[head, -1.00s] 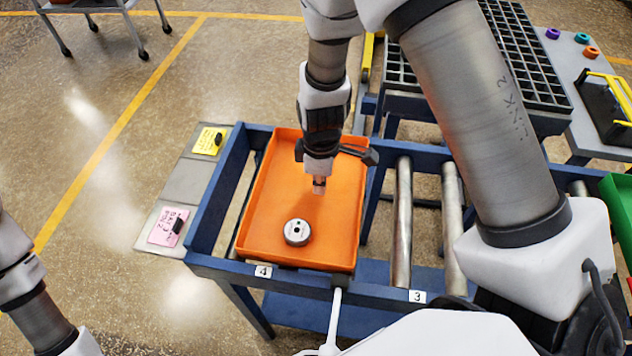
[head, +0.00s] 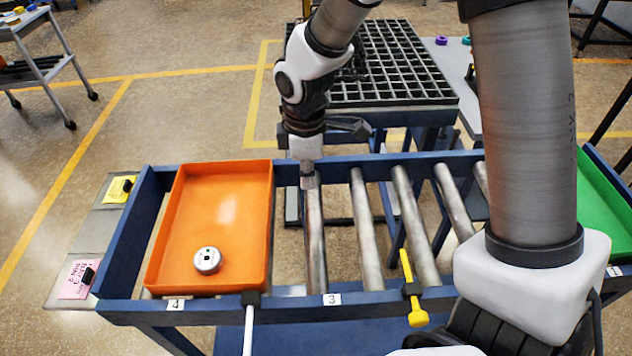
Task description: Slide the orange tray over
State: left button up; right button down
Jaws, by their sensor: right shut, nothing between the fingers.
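The orange tray (head: 222,200) lies on the roller table at its left end, by the label 4. A round grey metal part (head: 207,260) sits inside it near the front. My right gripper (head: 308,180) is shut and empty. It points down over a roller just right of the tray's right wall, near the table's back rail. My left gripper is out of view.
The blue roller table (head: 290,306) has several bare rollers (head: 366,232) right of the tray. A yellow-handled lever (head: 411,290) stands at the front rail. A green tray (head: 604,215) is at the far right. A black grid rack (head: 385,65) stands behind. Yellow and pink notes lie at the left.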

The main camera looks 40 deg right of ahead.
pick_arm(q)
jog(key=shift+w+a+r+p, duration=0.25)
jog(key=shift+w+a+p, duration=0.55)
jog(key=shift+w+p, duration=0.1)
pick_arm(e)
jog(key=w+a+f, duration=0.4)
jog(key=a+f, duration=0.1)
jog(key=f, duration=0.5)
jog(key=shift+w+a+f, duration=0.25)
jog(key=shift+w+a, duration=0.05)
jog(key=shift+w, duration=0.05)
